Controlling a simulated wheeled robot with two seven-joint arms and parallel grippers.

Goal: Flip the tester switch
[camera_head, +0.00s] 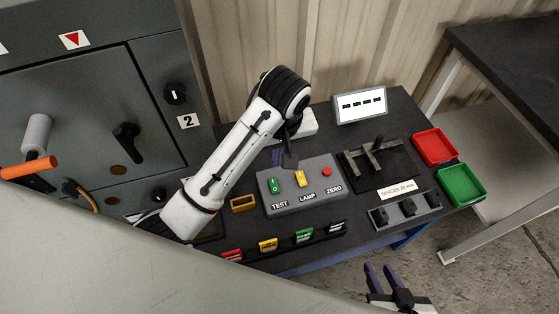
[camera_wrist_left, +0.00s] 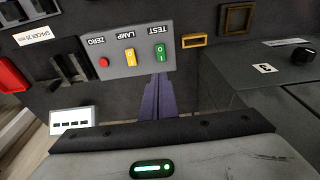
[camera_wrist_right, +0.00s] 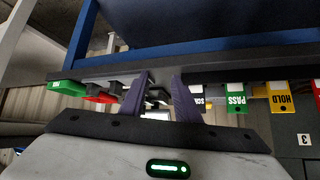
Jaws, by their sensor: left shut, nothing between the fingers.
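The grey tester box (camera_head: 330,197) lies on the dark bench, with a green TEST switch (camera_head: 274,186), a yellow LAMP switch (camera_head: 300,178) and a red ZERO button (camera_head: 327,172). The left wrist view also shows the TEST switch (camera_wrist_left: 160,51). My left gripper (camera_head: 288,161) is shut and empty at the box's back edge. Its purple fingers (camera_wrist_left: 158,80) lie together near the TEST side in the left wrist view; contact with the box cannot be told. My right gripper (camera_head: 379,268) is open and empty, low in front of the bench.
A small display (camera_head: 360,105), a slotted black fixture (camera_head: 378,163), red (camera_head: 434,147) and green (camera_head: 460,185) trays and a socket block (camera_head: 404,210) share the bench. Coloured tags (camera_head: 268,244) line its front. A grey cabinet (camera_head: 85,90) stands left.

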